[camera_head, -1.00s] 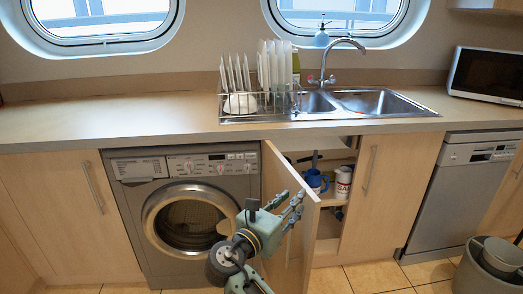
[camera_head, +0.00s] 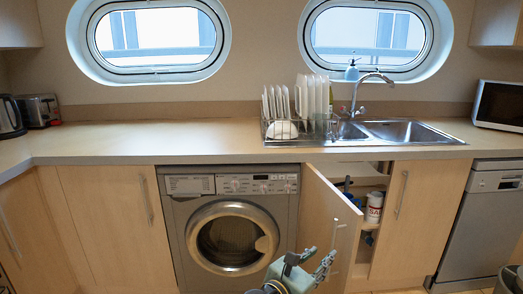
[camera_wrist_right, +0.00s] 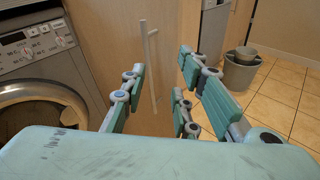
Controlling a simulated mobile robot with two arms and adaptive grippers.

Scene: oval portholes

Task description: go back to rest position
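My right gripper (camera_head: 308,262) is at the bottom of the head view, in front of the open cupboard door (camera_head: 322,228). In the right wrist view its fingers (camera_wrist_right: 160,98) stand apart with nothing between them. The door's upright handle (camera_wrist_right: 150,65) shows beyond the fingers, and the gripper looks clear of it. My left gripper is in neither view.
The open cupboard holds a white mug (camera_head: 375,205) and a partly hidden blue item. A washing machine (camera_head: 232,185) stands left of the door, a dishwasher (camera_head: 478,225) to the right. The counter (camera_head: 150,137) above carries a dish rack (camera_head: 300,128). A grey bin (camera_wrist_right: 238,72) stands on the tiles.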

